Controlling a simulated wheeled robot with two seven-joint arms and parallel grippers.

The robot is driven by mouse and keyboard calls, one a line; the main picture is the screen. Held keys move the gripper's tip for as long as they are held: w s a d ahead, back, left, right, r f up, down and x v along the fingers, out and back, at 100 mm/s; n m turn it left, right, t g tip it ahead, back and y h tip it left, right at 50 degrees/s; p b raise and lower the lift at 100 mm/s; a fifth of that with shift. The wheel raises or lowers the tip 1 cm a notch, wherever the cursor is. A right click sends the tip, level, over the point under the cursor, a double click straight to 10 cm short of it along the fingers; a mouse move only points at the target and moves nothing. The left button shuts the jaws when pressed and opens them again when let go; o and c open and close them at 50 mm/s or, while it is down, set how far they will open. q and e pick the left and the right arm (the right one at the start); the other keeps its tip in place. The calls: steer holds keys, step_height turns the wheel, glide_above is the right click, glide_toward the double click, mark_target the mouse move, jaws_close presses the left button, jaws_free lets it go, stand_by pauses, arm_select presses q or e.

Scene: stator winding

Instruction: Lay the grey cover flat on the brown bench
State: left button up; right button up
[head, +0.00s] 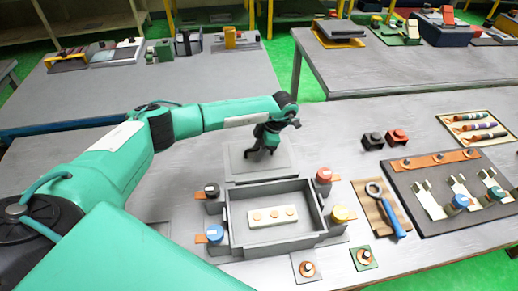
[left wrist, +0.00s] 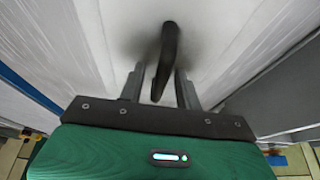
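The grey cover (head: 280,160) appears to lie flat on the bench (head: 190,175), just behind the open grey box (head: 236,238). The bench top looks grey rather than brown. My left gripper (head: 263,146) is low over the cover, pointing down. In the left wrist view, a dark upright handle (left wrist: 169,48) rises from the pale surface between the two fingers (left wrist: 160,85). A gap shows beside the handle, so the fingers look open around it. The gripper and wrist hide part of the cover in the head view. My right gripper is not in view.
The box holds a pale block (head: 272,216) and has coloured round knobs at its corners. Bench left of the cover is clear.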

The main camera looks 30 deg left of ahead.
arm_select(q)
steer(key=shift+r, duration=0.15)
steer(key=shift+w+d+r, duration=0.15)
steer(key=shift+r, duration=0.05)
steer(key=b+v, duration=0.4)
steer(key=v, duration=0.7)
steer(key=shift+r, duration=0.3)
